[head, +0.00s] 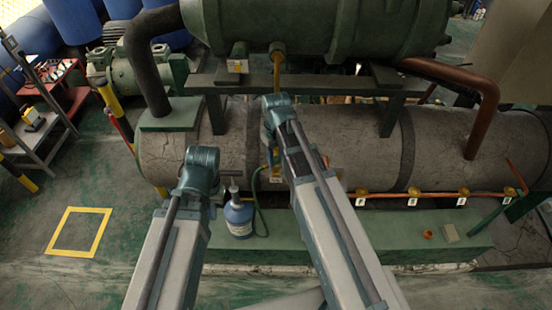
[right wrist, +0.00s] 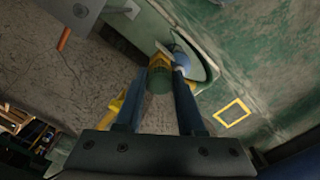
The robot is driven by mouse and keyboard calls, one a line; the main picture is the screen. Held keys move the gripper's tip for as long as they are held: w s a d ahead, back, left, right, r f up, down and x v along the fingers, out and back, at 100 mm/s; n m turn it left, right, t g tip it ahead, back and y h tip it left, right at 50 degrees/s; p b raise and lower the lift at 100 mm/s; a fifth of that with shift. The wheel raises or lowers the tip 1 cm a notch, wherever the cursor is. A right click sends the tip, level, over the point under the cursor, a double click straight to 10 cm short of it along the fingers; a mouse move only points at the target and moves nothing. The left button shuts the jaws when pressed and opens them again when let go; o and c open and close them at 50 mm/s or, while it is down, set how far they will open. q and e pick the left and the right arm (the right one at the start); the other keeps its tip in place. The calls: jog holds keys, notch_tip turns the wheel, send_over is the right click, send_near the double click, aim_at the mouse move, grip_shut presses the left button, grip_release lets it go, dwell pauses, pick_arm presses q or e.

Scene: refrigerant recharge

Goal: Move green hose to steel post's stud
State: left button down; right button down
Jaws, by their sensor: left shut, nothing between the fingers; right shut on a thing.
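My right gripper (head: 272,158) is low in front of the big grey tank; in the right wrist view its fingers (right wrist: 157,85) are shut on the green end fitting of the green hose (right wrist: 160,80). The hose (head: 257,190) hangs from there and curves down beside the blue bottle (head: 238,218), which stands on the green ledge. The bottle's top (right wrist: 180,60) also shows in the right wrist view. My left gripper (head: 213,192) is close to the bottle's upper left, its fingers mostly hidden by my wrist. I cannot make out the steel post's stud for sure.
The grey tank (head: 350,150) fills the middle, with a green vessel (head: 330,25) above. An orange pipe with valves (head: 415,194) runs along its lower right. The green ledge (head: 350,235) carries small items at right. A yellow floor square (head: 70,210) lies empty at left.

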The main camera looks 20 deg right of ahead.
jog(key=shift+n, duration=2.4)
jog(key=shift+r, duration=0.1)
